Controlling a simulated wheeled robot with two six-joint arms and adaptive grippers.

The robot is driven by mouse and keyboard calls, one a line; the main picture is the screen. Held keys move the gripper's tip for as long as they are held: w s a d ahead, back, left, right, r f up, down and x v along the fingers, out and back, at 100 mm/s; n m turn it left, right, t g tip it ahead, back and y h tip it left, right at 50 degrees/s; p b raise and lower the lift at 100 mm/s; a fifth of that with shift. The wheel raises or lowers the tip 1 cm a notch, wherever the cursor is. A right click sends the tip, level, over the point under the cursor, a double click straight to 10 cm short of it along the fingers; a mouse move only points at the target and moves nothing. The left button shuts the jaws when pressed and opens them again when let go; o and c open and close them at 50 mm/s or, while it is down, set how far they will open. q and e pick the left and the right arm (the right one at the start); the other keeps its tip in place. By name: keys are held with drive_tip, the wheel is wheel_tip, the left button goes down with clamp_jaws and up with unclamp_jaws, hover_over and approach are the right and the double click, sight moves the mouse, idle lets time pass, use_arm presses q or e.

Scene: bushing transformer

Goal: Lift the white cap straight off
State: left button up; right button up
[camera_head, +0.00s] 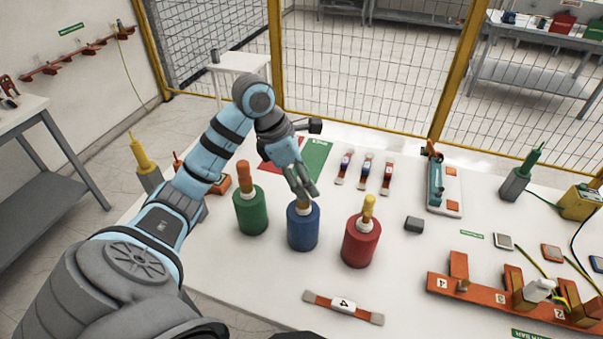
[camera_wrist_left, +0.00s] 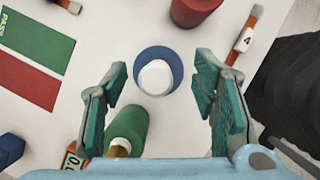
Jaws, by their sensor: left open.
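The white cap (camera_wrist_left: 155,77) shows from above in the wrist view, at the middle of the blue bushing (camera_wrist_left: 172,55). In the head view the blue bushing (camera_head: 303,228) stands upright on the table, between a green one and a red one. My left gripper (camera_head: 304,190) is over the blue bushing, pointing down, and partly hides its top there. In the wrist view its two fingers are wide apart, one on each side of the cap, with clear gaps. The gripper is open and empty. My right gripper is not in view.
The green bushing (camera_head: 251,212) and red bushing (camera_head: 361,242) stand close on either side. A strap marked 4 (camera_head: 343,304) lies in front. A small dark block (camera_head: 414,224) and an orange bar rack (camera_head: 478,293) are at right. Several small fuses lie behind.

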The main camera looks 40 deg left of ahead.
use_arm(q)
drive_tip(key=b+x, duration=0.1)
drive_tip(key=x, duration=0.1)
drive_tip(key=b+x, duration=0.1)
drive_tip(key=x, duration=0.1)
drive_tip(key=a+b+x, duration=0.1)
drive_tip(key=x, duration=0.1)
drive_tip(key=shift+f, duration=0.2)
drive_tip(key=shift+s+r, duration=0.1)
drive_tip(key=shift+r, duration=0.1)
drive_tip(key=shift+d, duration=0.1)
drive_tip(key=shift+c, duration=1.2)
clamp_jaws()
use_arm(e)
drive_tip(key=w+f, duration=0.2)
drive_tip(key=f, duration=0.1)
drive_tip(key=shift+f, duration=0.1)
